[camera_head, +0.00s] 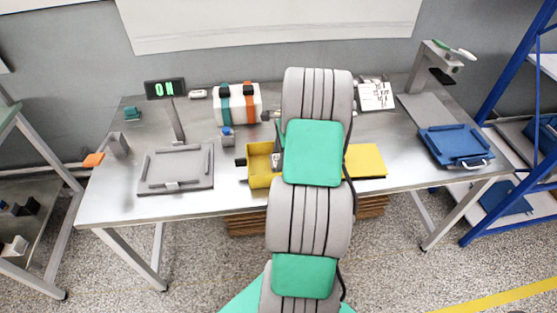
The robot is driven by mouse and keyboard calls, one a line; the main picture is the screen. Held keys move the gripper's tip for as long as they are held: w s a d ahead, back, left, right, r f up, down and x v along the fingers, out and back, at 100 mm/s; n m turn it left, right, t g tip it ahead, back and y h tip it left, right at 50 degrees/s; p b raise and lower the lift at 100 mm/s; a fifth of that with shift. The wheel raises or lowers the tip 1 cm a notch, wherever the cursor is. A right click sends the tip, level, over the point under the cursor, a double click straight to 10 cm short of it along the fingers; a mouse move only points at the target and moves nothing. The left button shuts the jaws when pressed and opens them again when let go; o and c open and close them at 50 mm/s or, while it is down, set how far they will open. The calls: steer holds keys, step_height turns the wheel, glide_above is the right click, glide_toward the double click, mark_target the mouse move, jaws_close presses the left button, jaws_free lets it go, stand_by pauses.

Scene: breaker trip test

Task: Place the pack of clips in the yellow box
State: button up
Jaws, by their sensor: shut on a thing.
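The yellow box (259,182) is open and stands near the front middle of the metal table, left of my arm. A flat yellow panel (366,161) shows right of my arm; whether it joins the box is hidden. My arm covers the box's right side. Only a narrow dark and grey sliver of what looks like my gripper (277,158) shows at the box's right end. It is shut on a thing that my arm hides. I cannot make out a pack of clips anywhere, nor tell how high my gripper is above the box.
A grey tray (150,182) lies left of the box, with a small blue-topped block (228,136) between and behind. A white cylinder with green and orange bands (237,103) stands behind. A blue tray (456,146) and a grey stand (437,65) are at right. The table's front right is clear.

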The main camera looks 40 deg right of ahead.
steer(key=shift+d+f, duration=0.1)
steer(key=shift+f, duration=0.85)
steer(key=o, duration=1.4)
steer(key=shift+r, duration=0.15)
steer(key=v, duration=1.2)
steer(key=w+a+r+n, duration=0.3)
steer(key=a+r+n, duration=0.25)
steer(key=a, duration=0.45)
steer(key=s+a+n, duration=0.4)
steer(key=a+n, duration=0.2)
steer(key=a, duration=0.2)
steer(key=s+a+r+n+t+h, duration=0.1)
steer(key=s+a+n, duration=0.2)
steer(key=a+n, duration=0.4)
steer(key=s+a+n+t+h+b, duration=0.1)
steer(key=s+a+n, duration=0.3)
steer(key=a, duration=0.5)
steer(key=shift+s+a+r+n, duration=0.15)
steer(key=shift+r+n, duration=0.05)
steer(key=shift+n, duration=0.45)
steer(key=shift+s+a+r+n, duration=0.15)
steer(key=shift+a+r+n, duration=0.05)
steer(key=shift+n, duration=0.4)
